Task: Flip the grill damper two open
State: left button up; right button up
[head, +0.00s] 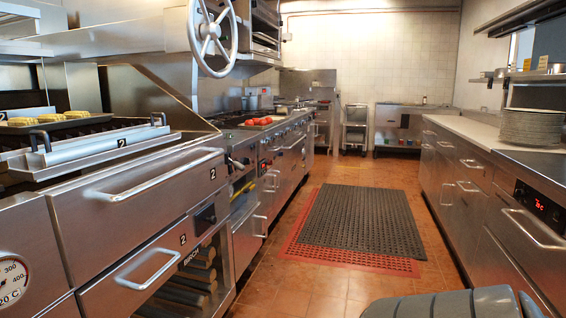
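The steel char grill fills the left of the head view, and several of its parts carry a "2". A wide upper front panel (150,192) with a long bar handle is marked 2 and looks shut. A lower front panel (125,283) with a shorter curved handle (150,268) is also marked 2 and looks flush with the front. A raised flat tray-like piece (105,146) with end handles on top bears a 2 as well. No part is labelled as a damper, so I cannot tell which it is. Neither gripper is in view.
A spoked handwheel (212,38) hangs above the grill. Yellow food (55,115) lies on top at left. Logs (190,285) show in the lower opening. A dark mat (362,222) covers part of the open aisle floor. A counter with stacked plates (530,127) lines the right.

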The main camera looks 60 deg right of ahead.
aim_at(206, 218)
jog(key=z, duration=1.65)
jog(key=i+l, duration=0.1)
jog(key=i, duration=0.2)
jog(key=i+l, duration=0.1)
jog(key=i, duration=0.15)
jog(key=i+l, duration=0.35)
jog(key=l, duration=0.2)
jog(key=i+l, duration=0.3)
jog(key=l, duration=0.25)
jog(key=i+l+z, duration=0.1)
jog(key=i+l, duration=0.25)
jog(key=l, duration=0.25)
jog(key=i+l, duration=0.35)
jog(key=l, duration=0.15)
